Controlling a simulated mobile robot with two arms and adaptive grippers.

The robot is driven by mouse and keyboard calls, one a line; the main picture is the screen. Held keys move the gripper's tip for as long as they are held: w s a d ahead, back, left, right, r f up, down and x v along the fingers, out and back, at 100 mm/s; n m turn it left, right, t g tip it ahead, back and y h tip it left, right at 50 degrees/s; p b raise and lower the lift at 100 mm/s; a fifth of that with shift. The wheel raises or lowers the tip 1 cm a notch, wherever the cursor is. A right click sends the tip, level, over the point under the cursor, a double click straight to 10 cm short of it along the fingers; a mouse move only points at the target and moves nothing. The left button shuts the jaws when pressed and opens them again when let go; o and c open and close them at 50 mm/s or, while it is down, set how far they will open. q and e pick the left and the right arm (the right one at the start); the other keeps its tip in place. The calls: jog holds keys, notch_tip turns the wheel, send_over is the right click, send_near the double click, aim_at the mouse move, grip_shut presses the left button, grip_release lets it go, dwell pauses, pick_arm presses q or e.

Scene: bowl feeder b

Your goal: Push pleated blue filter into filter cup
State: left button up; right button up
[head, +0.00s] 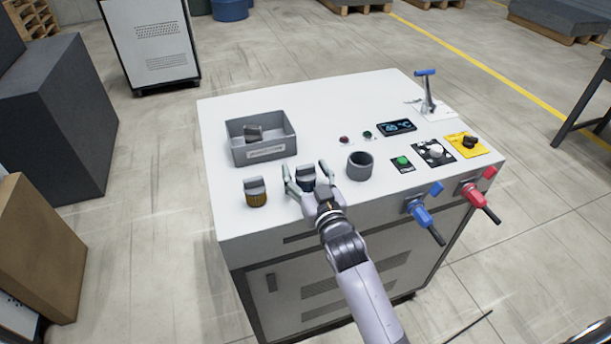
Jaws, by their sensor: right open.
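A dark blue filter with a grey top (305,175) stands on the white cabinet top near its front edge; the gripper hides its lower part. My right gripper (308,177) is open, with one finger on each side of this filter; I cannot tell whether they touch it. The filter cup, a round grey open cup (360,172), stands a little to the right of the gripper. My left gripper is not in view.
A brown filter with a grey top (256,198) stands just left of the gripper. Behind is a grey bin (238,153) holding a dark grey piece. To the right are a display (397,127), a green button (403,161), knobs, a blue-handled lever (427,92) and valve handles along the front edge.

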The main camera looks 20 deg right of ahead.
jog(key=shift+w, duration=0.15)
jog(key=shift+c, duration=0.5)
jog(key=c, duration=1.2)
jog(key=shift+o, duration=0.2)
jog(key=shift+r, duration=0.15)
